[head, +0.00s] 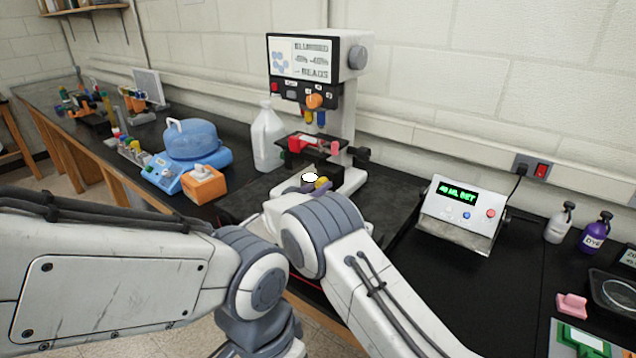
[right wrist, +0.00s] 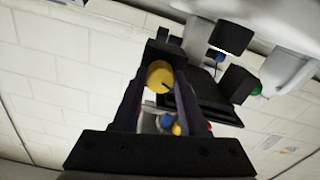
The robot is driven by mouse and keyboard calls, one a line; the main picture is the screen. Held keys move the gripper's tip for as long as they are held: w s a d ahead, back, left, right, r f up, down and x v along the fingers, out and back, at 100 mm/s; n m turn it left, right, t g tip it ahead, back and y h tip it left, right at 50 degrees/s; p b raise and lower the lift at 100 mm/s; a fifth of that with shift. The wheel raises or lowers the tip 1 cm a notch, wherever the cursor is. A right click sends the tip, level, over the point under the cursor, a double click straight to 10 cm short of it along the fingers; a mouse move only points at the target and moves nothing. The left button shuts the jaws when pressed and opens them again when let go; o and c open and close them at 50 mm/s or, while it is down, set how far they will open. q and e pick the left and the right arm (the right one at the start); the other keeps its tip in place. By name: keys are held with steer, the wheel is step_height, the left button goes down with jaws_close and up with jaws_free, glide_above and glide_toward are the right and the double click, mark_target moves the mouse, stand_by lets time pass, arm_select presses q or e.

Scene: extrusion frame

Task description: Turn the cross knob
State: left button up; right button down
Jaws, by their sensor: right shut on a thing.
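A yellow round knob (right wrist: 160,76) with a dark mark on its face sits between the fingertips of my right gripper (right wrist: 160,84) in the right wrist view. The gripper is shut on it. I cannot make out a cross shape on the knob. My left arm comes in from the left, but its gripper is out of view.
A white jug (head: 267,138), an orange box (head: 204,186) and a blue-lidded device (head: 192,142) stand left of the instrument. A control box with a green display (head: 463,212) stands to the right. Bottles (head: 559,224) are farther right. The black bench between is mostly clear.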

steer(key=shift+s+f+n, duration=0.1)
steer(key=shift+f+n, duration=0.15)
steer(key=shift+n, duration=0.45)
steer(key=shift+p, duration=0.3)
steer(key=c, duration=0.6)
jaws_free()
steer(key=shift+a, duration=0.1)
steer(key=shift+o, duration=0.8)
steer(key=shift+r, duration=0.1)
